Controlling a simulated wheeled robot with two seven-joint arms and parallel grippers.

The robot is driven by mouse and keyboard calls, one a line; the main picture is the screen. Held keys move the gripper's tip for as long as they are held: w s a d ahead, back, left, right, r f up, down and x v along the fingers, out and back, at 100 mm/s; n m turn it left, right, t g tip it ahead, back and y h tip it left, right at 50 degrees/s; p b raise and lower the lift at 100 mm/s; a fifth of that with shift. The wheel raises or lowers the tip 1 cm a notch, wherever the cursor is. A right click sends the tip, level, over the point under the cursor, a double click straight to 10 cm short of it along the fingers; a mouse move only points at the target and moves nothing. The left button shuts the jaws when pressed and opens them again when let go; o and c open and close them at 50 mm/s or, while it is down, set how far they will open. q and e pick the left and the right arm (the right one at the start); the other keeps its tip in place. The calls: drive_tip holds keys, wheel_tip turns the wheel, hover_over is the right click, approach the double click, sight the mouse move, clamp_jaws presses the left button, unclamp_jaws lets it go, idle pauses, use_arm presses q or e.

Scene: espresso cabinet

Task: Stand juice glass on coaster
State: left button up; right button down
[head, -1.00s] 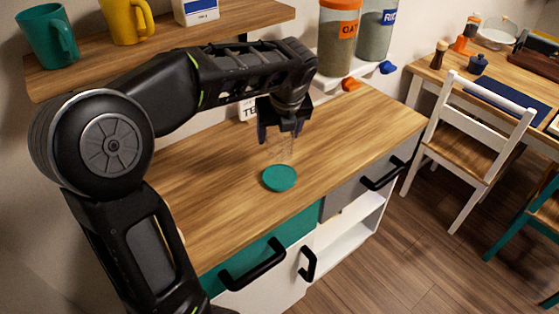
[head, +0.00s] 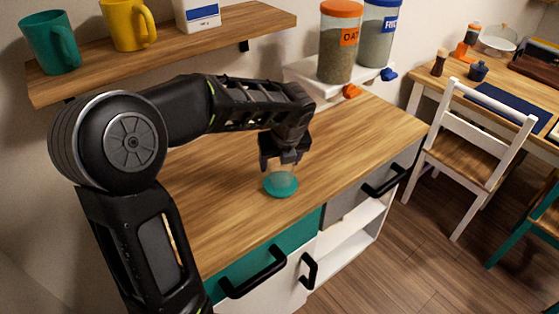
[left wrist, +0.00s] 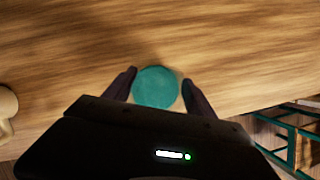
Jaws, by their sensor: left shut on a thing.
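The teal round coaster (head: 281,191) lies flat on the wooden counter, near its front edge. It also shows between the fingers in the left wrist view (left wrist: 156,87). The clear juice glass (head: 281,173) is upright and hard to see against the wood. My left gripper (head: 281,160) points down and is shut on the glass's upper part. The base of the glass overlaps the coaster in the head view; I cannot tell whether it touches. In the left wrist view the fingers (left wrist: 160,92) flank the coaster, and the see-through glass is barely visible. My right gripper is not in view.
The wooden counter (head: 225,205) is clear around the coaster. A shelf (head: 180,42) with a teal mug (head: 48,42) and a yellow mug (head: 127,25) hangs above my left arm. Storage jars (head: 339,45) stand behind at right. A white chair (head: 470,135) stands farther right.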

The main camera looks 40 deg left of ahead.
use_arm(q)
drive_tip(key=o, duration=1.6)
drive_tip(key=shift+f, duration=0.15)
drive_tip(key=shift+r, duration=0.4)
drive_tip(key=v, duration=1.1)
drive_tip(key=shift+s+d+r, duration=0.2)
drive_tip(key=shift+r, duration=0.05)
